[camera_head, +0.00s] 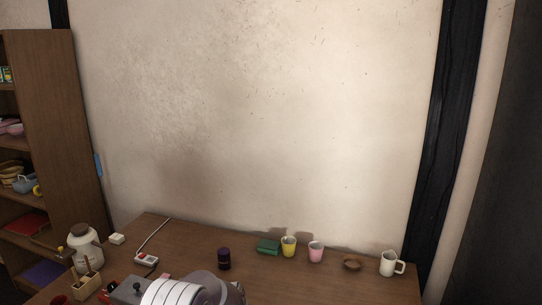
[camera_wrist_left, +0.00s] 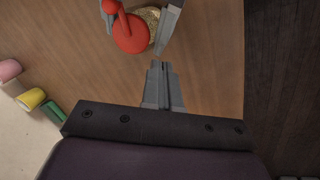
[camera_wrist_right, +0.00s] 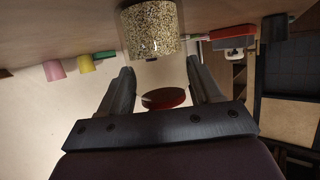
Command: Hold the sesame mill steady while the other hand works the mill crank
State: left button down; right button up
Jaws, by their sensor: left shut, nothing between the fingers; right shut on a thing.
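The sesame mill shows in the right wrist view as a clear cylinder of pale seeds (camera_wrist_right: 152,32) with a dark red disc, apparently its lid, (camera_wrist_right: 164,97) nearer the wrist. My right gripper (camera_wrist_right: 160,75) has its fingers on either side of the mill and is shut on it. In the left wrist view the mill's red top (camera_wrist_left: 130,33) is at the upper middle, with a red crank part (camera_wrist_left: 110,6) beside it and golden seeds behind. My left gripper (camera_wrist_left: 158,66) is shut and empty, apart from the red top. I cannot make out the mill in the head view.
On the table are a jar (camera_head: 85,248), a wooden holder (camera_head: 87,286), a power strip (camera_head: 146,260), a dark jar (camera_head: 223,259), a green box (camera_head: 268,246), yellow (camera_head: 288,246) and pink (camera_head: 315,252) cups, a bowl (camera_head: 352,263) and a white mug (camera_head: 388,264). A shelf (camera_head: 50,130) stands left.

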pick_arm(q)
jog(key=shift+w+d, duration=0.1)
jog(key=shift+d, duration=0.25)
dwell(0.3)
jog(key=shift+s+d, duration=0.15)
jog(key=shift+s, duration=0.15)
dwell(0.4)
jog(key=shift+s+d, duration=1.05)
jog(key=shift+s, duration=0.05)
dwell(0.4)
jog(key=w+d+v, duration=0.1)
jog(key=v, duration=0.4)
jog(key=shift+s+a+r, duration=0.15)
jog(key=shift+s+r, duration=0.35)
jog(key=shift+r, duration=0.05)
